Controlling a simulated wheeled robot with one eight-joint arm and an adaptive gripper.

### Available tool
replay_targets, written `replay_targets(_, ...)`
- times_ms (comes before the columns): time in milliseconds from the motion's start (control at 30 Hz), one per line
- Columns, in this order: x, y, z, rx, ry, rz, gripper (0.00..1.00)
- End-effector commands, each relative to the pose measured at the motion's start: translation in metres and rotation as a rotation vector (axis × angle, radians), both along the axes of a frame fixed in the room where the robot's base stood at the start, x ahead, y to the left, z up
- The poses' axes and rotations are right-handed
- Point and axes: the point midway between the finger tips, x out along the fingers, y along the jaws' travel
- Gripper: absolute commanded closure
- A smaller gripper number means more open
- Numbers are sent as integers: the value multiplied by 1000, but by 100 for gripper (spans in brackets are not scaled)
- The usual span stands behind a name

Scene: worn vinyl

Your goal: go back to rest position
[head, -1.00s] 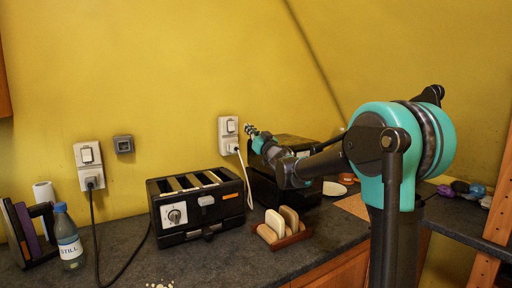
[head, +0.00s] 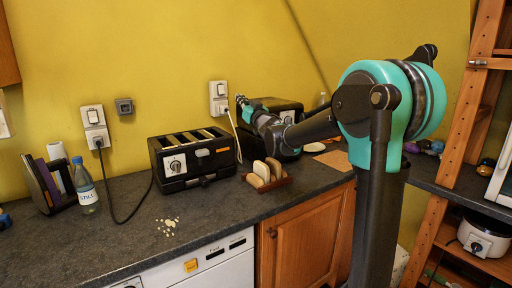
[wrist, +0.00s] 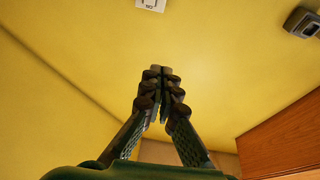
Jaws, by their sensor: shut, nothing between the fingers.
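My gripper (head: 241,103) is raised in front of the yellow wall, beside the white wall socket (head: 219,97) in the head view. In the wrist view its dark fingers (wrist: 160,76) come together at the tips, with nothing between them. The wrist view shows mostly bare yellow wall behind them. My arm stretches back from the upright column on the right, over the counter.
A black toaster (head: 193,158) and a rack with bread slices (head: 267,177) stand on the dark counter (head: 120,240). Crumbs (head: 168,227) lie in front. A water bottle (head: 85,186) stands left. A wooden shelf (head: 449,150) with a white cooker (head: 483,235) is at right.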

Motion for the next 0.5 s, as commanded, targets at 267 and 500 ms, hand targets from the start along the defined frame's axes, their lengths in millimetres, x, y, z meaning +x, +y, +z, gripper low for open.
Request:
replay_targets(267,-6,-46,-33,-26,98,-130,100)
replay_targets(500,-26,-106,-86,-68,254,-288,100)
